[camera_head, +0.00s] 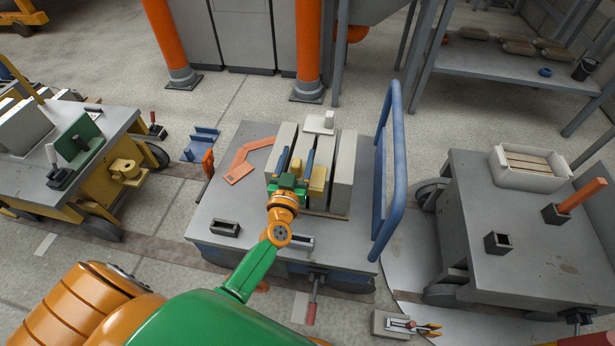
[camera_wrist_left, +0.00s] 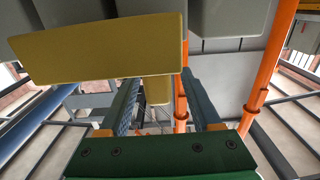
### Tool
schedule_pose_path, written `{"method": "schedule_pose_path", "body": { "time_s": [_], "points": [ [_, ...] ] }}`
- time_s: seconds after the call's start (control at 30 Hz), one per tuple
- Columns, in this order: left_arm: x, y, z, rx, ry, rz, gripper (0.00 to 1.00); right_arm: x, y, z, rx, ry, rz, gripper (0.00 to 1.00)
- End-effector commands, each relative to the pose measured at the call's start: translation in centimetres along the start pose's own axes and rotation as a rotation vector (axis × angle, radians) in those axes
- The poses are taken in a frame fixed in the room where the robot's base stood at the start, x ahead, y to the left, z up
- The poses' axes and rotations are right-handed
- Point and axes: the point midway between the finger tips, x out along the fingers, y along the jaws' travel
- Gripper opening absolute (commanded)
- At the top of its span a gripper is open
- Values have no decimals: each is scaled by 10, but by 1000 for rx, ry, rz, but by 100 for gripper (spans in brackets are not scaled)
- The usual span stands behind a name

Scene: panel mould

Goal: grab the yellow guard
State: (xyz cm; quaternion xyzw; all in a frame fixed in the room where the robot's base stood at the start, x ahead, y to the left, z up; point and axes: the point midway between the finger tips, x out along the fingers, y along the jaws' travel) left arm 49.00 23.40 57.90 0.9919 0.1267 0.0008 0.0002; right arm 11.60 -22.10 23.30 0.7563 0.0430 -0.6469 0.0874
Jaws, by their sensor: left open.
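A yellow guard (camera_head: 317,179) sits among the upright pale slabs of the panel mould (camera_head: 342,172) on the middle cart. In the left wrist view a yellow plate (camera_wrist_left: 100,52) shows large and close, above and partly in front of the left finger. A smaller yellow part (camera_wrist_left: 158,90) shows further off, between the fingers. I cannot tell whether the two are one piece. My left gripper (camera_head: 296,162), green with blue fingers, is open over the mould, just left of the yellow guard; it also shows in the left wrist view (camera_wrist_left: 160,85). My right gripper is not in view.
The middle cart (camera_head: 222,207) carries an orange bracket (camera_head: 248,160) and a dark open box (camera_head: 226,228). A blue rail (camera_head: 388,170) rises at its right edge. Other carts stand left (camera_head: 112,123) and right (camera_head: 470,190). The cart's left front top is mostly clear.

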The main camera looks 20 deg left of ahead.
Motion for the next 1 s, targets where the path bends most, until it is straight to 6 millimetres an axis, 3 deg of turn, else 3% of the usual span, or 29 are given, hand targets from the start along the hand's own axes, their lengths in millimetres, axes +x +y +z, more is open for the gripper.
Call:
{"method": "schedule_pose_path", "body": {
  "time_s": [0.1, 0.3, 0.53, 0.87, 1.0],
  "points": [
    [11, 0, 1, 0, 1, -1, 65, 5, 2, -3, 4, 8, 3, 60],
    [12, 0, 0, 0, -1, 0, 62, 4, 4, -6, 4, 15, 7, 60],
    [11, 0, 0, 0, -1, 0, 0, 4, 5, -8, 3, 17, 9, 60],
    [11, 0, 0, 0, -1, 0, 0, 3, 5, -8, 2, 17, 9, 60],
    [11, 0, -15, -1, -1, 0, 0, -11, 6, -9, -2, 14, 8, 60]
  ]
}}
